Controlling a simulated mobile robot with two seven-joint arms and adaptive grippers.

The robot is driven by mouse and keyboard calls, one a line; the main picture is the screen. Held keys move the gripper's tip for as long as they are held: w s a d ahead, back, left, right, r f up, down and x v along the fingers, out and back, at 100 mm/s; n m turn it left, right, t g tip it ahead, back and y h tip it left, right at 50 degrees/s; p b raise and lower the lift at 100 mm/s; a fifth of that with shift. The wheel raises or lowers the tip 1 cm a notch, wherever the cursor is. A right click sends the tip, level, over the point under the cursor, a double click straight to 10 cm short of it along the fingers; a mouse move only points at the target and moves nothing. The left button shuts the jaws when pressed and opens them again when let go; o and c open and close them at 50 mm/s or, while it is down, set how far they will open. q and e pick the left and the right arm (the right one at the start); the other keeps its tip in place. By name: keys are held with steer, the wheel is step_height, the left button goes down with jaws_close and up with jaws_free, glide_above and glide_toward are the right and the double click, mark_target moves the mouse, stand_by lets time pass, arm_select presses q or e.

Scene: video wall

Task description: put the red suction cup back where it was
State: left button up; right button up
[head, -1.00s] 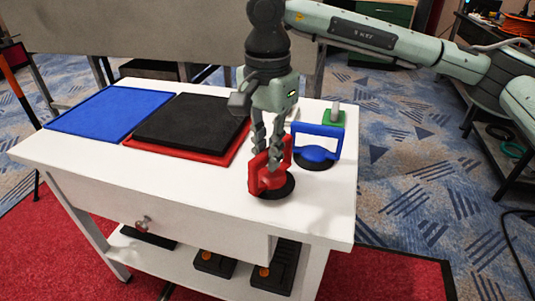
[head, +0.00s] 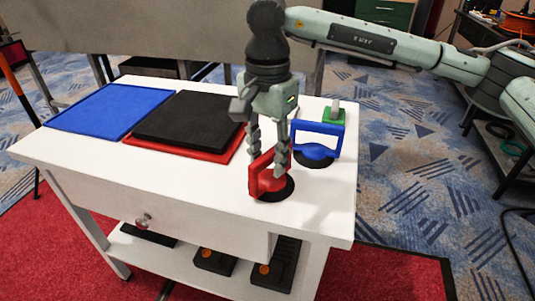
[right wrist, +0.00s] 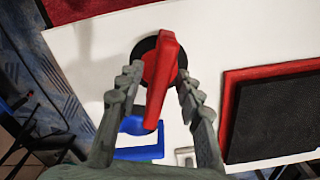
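The red suction cup (head: 268,182) stands upright on its black disc on the white table top, near the front right. It also shows in the right wrist view (right wrist: 161,75). My right gripper (head: 269,166) is directly over it, fingers pointing down and spread apart. In the right wrist view the two fingers (right wrist: 158,88) are on either side of the red handle, with gaps between them and it. The blue suction cup (head: 316,150) stands just behind and to the right. My left gripper is not in view.
A blue panel (head: 95,112) lies at the table's left. A black panel (head: 185,115) lies on a red tray (head: 215,157) beside it. A small green-based item (head: 334,114) is at the back right. The table's front right (head: 325,215) is clear.

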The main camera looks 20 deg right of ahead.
steer(key=shift+r, duration=0.25)
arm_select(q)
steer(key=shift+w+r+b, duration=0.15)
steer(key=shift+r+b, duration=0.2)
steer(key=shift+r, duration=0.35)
arm_select(e)
step_height(320, 180, up, 12)
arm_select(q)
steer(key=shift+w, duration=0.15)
arm_select(e)
steer(key=shift+f, duration=0.15)
